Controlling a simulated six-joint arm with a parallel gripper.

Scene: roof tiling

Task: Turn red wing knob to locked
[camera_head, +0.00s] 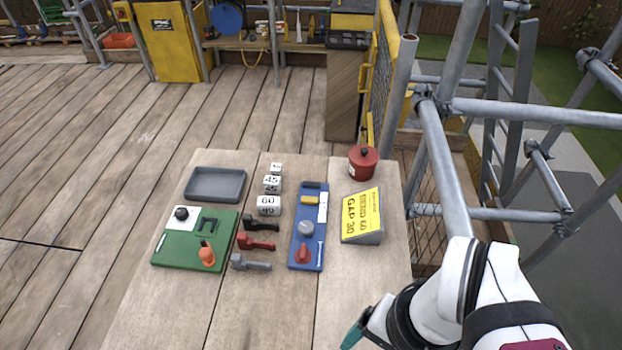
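A red wing knob (303,254) sits at the near end of a blue board (315,262) on the wooden table. A round grey knob (306,229) is just beyond it on the same board. Any lock markings are too small to read. My gripper (352,338) shows at the bottom edge, right of centre, as a teal fingertip on the white and black arm. It is nearer than the blue board and apart from it. Most of the gripper is cut off or hidden, so its opening cannot be seen.
Left of the blue board lie black, red and grey levers (256,241) and number blocks (268,205). A green board (190,255) and grey tray (215,184) are farther left. A yellow sign (361,215) and red pot (363,162) stand right. Scaffold tubes (445,170) rise beyond the table's right edge.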

